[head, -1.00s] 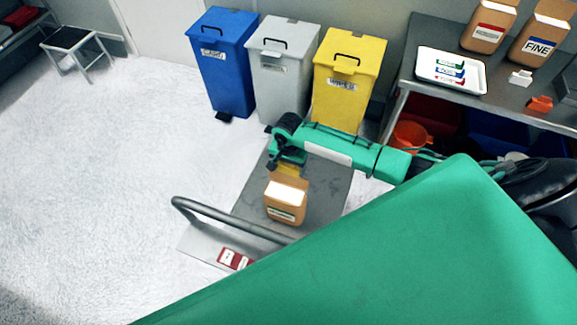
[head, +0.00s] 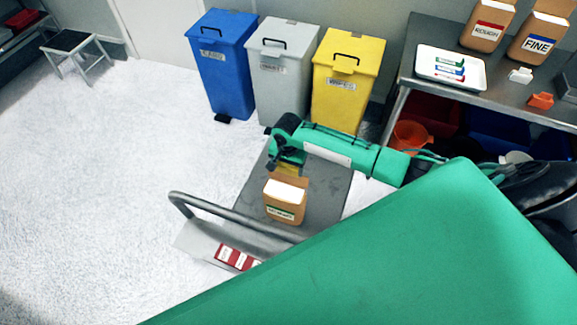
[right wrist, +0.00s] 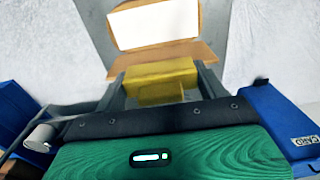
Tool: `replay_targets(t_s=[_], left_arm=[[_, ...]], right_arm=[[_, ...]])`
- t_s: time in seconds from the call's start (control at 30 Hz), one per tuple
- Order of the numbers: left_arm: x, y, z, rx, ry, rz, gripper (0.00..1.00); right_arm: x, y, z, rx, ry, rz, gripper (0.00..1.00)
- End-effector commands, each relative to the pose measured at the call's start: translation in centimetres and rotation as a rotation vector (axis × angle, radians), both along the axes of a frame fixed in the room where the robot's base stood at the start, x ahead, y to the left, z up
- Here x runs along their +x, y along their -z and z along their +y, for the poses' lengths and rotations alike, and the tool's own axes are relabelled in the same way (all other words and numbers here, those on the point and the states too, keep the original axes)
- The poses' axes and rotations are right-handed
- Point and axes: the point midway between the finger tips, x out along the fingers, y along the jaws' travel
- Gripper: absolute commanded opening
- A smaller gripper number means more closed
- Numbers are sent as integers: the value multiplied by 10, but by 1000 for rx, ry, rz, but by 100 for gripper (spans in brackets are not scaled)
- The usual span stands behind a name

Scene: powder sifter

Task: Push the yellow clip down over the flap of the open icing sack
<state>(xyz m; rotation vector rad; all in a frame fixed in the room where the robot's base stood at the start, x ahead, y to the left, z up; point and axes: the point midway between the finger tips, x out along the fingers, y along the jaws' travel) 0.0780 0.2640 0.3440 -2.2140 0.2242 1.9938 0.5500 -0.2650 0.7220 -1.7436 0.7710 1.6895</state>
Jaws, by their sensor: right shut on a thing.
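The icing sack (head: 284,210) is a brown paper sack with a white open top and a green-edged label. It stands upright on the grey cart. In the right wrist view its white top (right wrist: 153,22) and brown flap (right wrist: 160,56) show just beyond my fingers. My right gripper (head: 288,163) is shut on the yellow clip (head: 290,170), at the sack's far edge. The clip (right wrist: 160,80) sits between the fingers, right beside the flap; I cannot tell whether it is over the flap. My left gripper is not in view.
The cart (head: 325,190) has a tubular handle (head: 215,213) at its near left. Blue (head: 222,65), grey (head: 281,70) and yellow bins (head: 346,85) stand behind. On the steel table at right are two sacks, a white tray (head: 480,72), a white clip (head: 520,76) and an orange clip (head: 541,101).

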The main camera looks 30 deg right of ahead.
Motion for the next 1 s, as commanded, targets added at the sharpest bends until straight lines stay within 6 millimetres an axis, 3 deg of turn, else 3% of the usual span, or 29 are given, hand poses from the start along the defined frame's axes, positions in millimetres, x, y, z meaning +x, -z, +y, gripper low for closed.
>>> replay_targets(t_s=[0.03,0.27,0.3,0.4,1.0], left_arm=[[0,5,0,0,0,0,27],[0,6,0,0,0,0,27],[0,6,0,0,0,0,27],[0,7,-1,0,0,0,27],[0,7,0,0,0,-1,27]], right_arm=[[-13,22,5,5,-3,23,51],[-13,23,6,7,-3,24,51],[-13,23,6,7,-3,24,80],[-13,24,6,7,-4,24,98],[-12,19,4,4,-3,22,98]])
